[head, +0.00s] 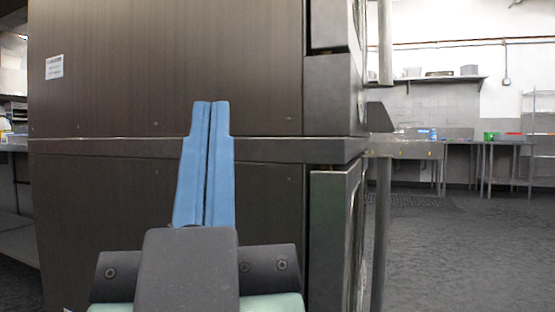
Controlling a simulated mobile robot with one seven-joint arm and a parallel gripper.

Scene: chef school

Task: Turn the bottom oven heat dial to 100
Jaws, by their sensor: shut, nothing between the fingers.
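A large dark metal double oven (120,90) fills the left and middle of the head view, seen from its side. A horizontal seam divides its upper and lower units. The front edge of the bottom oven (325,240) shows at the right, nearly edge-on, with a vertical bar along it. The bottom oven heat dial cannot be made out from this angle. My gripper (211,104) points forward and up in front of the oven's side panel, its blue fingers closed together and empty. Whether the fingertips touch the panel cannot be told.
Open grey floor (450,250) lies to the right of the oven. Metal tables (405,149) and a wire rack (540,140) stand against the far wall. A wall shelf (435,79) holds pots. Shelving (14,160) stands at the far left.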

